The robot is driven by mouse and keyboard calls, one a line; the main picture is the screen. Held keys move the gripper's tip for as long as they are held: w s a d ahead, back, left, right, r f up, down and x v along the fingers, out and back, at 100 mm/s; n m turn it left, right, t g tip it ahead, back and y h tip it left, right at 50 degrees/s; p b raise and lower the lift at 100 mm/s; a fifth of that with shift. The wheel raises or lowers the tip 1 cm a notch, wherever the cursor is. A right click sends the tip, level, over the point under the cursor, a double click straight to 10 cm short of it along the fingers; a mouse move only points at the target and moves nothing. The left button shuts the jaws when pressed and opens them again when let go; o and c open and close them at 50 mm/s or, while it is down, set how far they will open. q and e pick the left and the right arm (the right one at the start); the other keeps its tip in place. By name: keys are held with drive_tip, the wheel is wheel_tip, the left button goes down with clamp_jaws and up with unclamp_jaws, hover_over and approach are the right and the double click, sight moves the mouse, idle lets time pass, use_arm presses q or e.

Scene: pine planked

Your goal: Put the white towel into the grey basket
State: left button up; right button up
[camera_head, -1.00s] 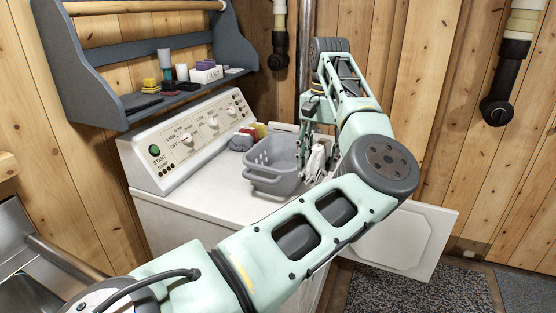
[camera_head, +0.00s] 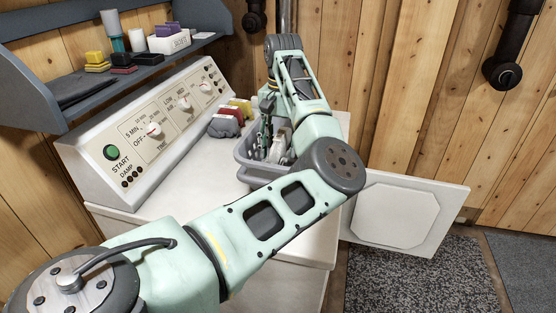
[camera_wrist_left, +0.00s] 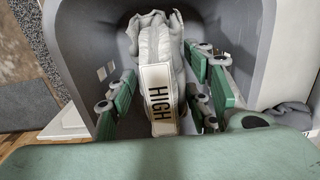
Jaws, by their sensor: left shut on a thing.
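The white towel (camera_wrist_left: 158,45) is bunched up and carries a white label reading HIGH. My left gripper (camera_wrist_left: 160,90) is shut on it, with green fingers on both sides. In the wrist view, grey basket walls (camera_wrist_left: 75,35) surround the towel, which hangs within the basket's opening. In the head view the grey basket (camera_head: 246,164) stands on the white machine's top, partly hidden by my left arm. The towel (camera_head: 281,143) shows as a small white patch within its rim, beside my left gripper (camera_head: 266,142). Whether the towel touches the basket floor is unclear. My right gripper is not in view.
Folded red, yellow and grey cloths (camera_head: 226,124) lie left of the basket. The control panel (camera_head: 150,130) rises behind, under a shelf (camera_head: 50,100) holding small items. An open white door (camera_head: 405,215) sticks out at the right.

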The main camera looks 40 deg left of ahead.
sight(280, 133)
use_arm(q)
drive_tip(key=f, duration=0.2)
drive_tip(key=f+p, duration=0.1)
drive_tip(key=f, duration=0.2)
drive_tip(key=shift+a, duration=0.2)
drive_tip(key=shift+w+f, duration=0.1)
drive_tip(key=shift+f, duration=0.1)
drive_tip(key=shift+f, duration=0.1)
drive_tip(key=shift+f, duration=0.1)
drive_tip(key=o, duration=1.3)
drive_tip(key=shift+c, duration=0.2)
drive_tip(key=shift+r, duration=0.2)
drive_tip(key=r+b, duration=0.1)
drive_tip(key=r, duration=0.5)
drive_tip(key=r+b, duration=0.1)
drive_tip(key=r, duration=0.5)
drive_tip(key=shift+w+a, duration=0.1)
drive_tip(key=shift+w, duration=0.1)
